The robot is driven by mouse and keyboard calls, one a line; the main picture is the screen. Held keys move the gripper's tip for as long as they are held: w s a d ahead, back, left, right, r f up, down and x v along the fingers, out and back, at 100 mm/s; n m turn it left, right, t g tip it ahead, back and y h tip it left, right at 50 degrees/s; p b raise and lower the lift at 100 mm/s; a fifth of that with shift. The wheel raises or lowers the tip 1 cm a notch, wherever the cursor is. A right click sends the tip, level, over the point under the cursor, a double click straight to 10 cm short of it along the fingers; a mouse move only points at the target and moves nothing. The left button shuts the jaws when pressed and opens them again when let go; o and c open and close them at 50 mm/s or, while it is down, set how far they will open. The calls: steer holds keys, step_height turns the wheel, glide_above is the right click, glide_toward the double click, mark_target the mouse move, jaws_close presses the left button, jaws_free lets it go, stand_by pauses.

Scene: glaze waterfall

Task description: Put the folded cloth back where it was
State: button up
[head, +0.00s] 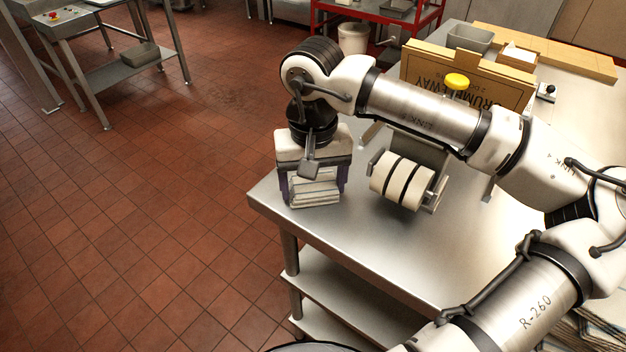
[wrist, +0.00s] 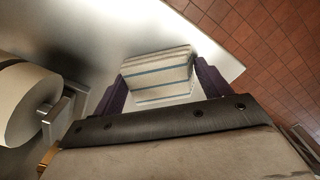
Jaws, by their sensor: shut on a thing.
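The folded cloth (head: 315,188) is a pale, layered block with thin blue-grey stripes. It is at the left corner of the steel table (head: 370,262). My gripper (head: 314,190) points down over that corner and is shut on the cloth, one finger on each side. The wrist view shows the cloth (wrist: 158,76) between the two dark purple fingers (wrist: 160,88). I cannot tell whether the cloth's underside touches the table top.
A holder with banded white rolls (head: 402,181) stands just right of my gripper. Behind it are a lettered cardboard box (head: 480,85), a yellow round thing (head: 457,80) and a grey bin (head: 470,38). The table's left edge is close to the cloth. Bare steel lies in front.

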mark_target(313, 187)
steer(key=o, duration=1)
steer(key=shift+c, duration=0.2)
steer(key=shift+r, duration=0.1)
step_height(313, 187, up, 12)
steer(key=shift+b, duration=0.45)
